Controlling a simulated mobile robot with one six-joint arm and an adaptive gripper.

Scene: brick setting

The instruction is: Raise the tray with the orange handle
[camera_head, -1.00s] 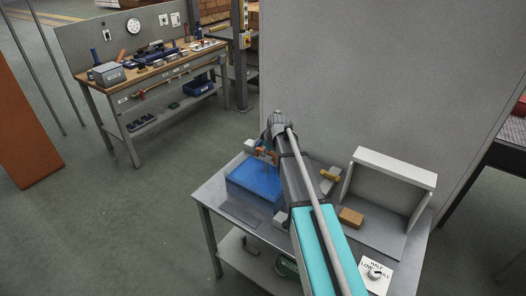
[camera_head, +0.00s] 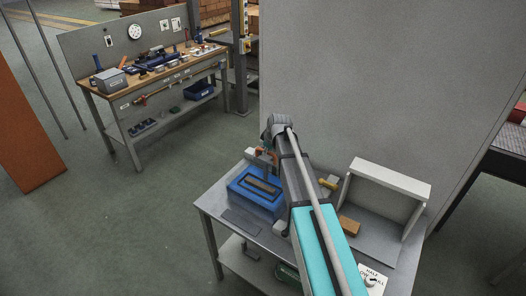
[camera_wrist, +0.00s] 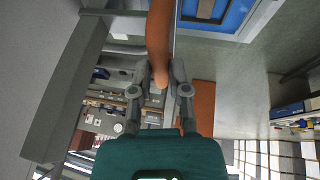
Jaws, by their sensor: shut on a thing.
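An orange handle (camera_wrist: 159,45) stands between the two fingers of my gripper (camera_wrist: 160,88) in the wrist view, and the gripper is shut on it. In the head view, my gripper (camera_head: 265,154) is just above a blue box (camera_head: 238,190), with a bit of orange showing beside it. The box has a rectangular opening with something brown inside. The box also shows at the top of the wrist view (camera_wrist: 238,18). The handle's lower join is hidden, and I cannot tell which part is the tray.
The box stands on a grey table (camera_head: 270,239). A white open-fronted frame (camera_head: 392,176), a brown brick (camera_head: 348,226), a yellow-handled tool (camera_head: 329,184) and a dial card (camera_head: 372,279) are to the right. A grey wall (camera_head: 370,90) rises behind. A workbench (camera_head: 165,80) stands far left.

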